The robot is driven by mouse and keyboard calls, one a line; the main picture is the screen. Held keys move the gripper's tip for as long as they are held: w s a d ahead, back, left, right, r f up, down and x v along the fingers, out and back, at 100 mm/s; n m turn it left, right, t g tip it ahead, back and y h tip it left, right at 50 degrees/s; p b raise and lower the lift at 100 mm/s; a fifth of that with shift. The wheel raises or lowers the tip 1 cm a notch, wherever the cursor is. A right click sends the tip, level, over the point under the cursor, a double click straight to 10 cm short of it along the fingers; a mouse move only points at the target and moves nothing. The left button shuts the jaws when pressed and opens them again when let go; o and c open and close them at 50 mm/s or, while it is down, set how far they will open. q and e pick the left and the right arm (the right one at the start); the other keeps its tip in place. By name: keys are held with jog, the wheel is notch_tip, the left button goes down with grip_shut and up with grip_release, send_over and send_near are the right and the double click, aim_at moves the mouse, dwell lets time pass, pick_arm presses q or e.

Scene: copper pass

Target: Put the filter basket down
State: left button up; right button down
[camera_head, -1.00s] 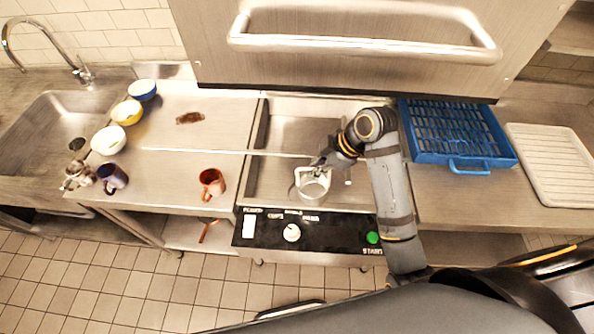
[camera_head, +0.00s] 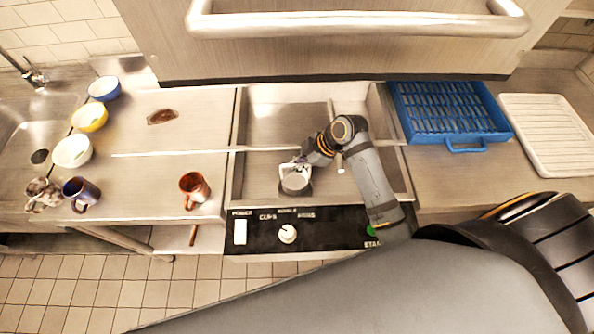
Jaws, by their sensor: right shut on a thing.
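The filter basket (camera_head: 295,182) is a small round grey metal cup over the steel basin of the machine (camera_head: 262,135). My right gripper (camera_head: 301,163) is shut on its far side, at the rim. The basket appears low in the basin, near its front wall. I cannot tell whether its bottom touches the basin floor. The fingertips are small and partly hidden by the wrist. My left gripper is not in view.
A control panel (camera_head: 262,232) with a white knob lies in front of the basin. A blue rack (camera_head: 447,147) and a white ribbed tray (camera_head: 548,130) are on the right. A copper mug (camera_head: 194,188), bowls (camera_head: 72,151) and more mugs stand left. A raised hood (camera_head: 330,50) hangs above.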

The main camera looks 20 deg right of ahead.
jog(key=shift+f+p, duration=0.35)
jog(key=shift+f, duration=1.5)
jog(key=c, duration=1.5)
grip_release()
jog(key=shift+f, duration=0.1)
jog(key=shift+b+v, duration=0.55)
jog(key=shift+v, duration=5.5)
